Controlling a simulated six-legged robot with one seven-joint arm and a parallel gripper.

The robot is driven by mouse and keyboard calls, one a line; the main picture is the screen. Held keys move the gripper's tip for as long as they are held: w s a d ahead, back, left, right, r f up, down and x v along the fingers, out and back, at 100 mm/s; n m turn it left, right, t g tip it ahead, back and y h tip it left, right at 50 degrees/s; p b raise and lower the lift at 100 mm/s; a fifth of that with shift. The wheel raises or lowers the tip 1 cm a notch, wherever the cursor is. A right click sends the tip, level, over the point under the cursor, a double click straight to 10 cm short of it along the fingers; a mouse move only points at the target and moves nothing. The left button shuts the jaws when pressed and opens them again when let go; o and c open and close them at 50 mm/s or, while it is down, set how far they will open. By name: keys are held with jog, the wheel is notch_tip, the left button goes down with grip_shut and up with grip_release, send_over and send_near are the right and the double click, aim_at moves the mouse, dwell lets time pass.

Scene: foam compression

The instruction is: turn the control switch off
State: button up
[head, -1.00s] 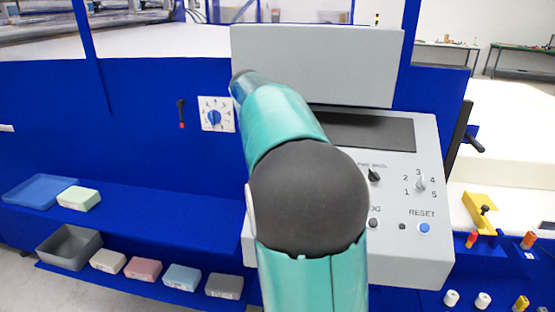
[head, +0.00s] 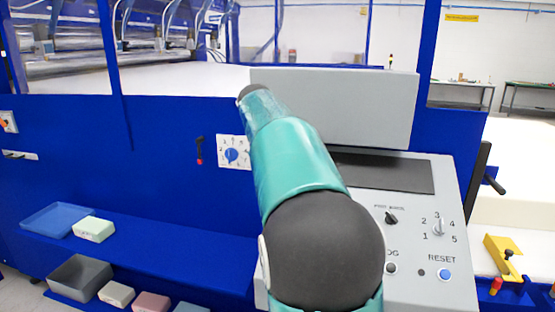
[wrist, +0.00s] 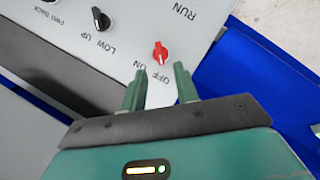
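Nothing is visible between the fingers. I cannot tell whether the fingers touch the panel. In the head view my arm hides the knob and the gripper; the grey control panel (head: 455,205) shows to its right.
A black knob (wrist: 101,19) marked LOW and UP sits beside the switch. The panel also has a numbered selector (head: 439,227) and a blue RESET button (head: 444,274). A grey box (head: 345,105) stands above. A yellow bracket (head: 502,256) lies right of the panel.

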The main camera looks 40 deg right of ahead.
jog(key=v, duration=0.7)
jog(key=shift+r, duration=0.15)
